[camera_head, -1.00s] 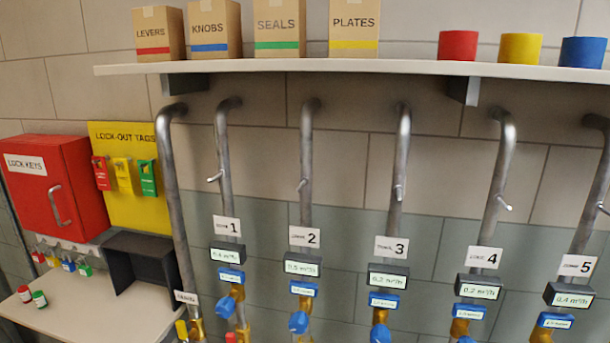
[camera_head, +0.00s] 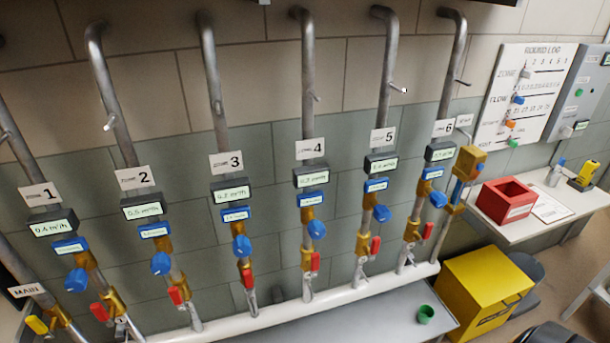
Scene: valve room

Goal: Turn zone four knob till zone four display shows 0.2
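The zone four pipe carries a white label reading 4 (camera_head: 312,149). Below it is the zone four display (camera_head: 311,176), a dark box with a pale screen; its digits are too small and blurred to read surely. A blue plate (camera_head: 312,200) sits under the display. The blue zone four knob (camera_head: 316,229) is on the brass valve below, with a red lever (camera_head: 315,262) lower down. Nothing touches the knob. Neither of my grippers is in view.
Similar blue knobs stand on the neighbouring pipes, zone three (camera_head: 242,248) and zone five (camera_head: 382,214). A grey bench (camera_head: 350,318) with a green cup (camera_head: 425,314) lies below. A yellow bin (camera_head: 483,290) and red box (camera_head: 506,201) are at right.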

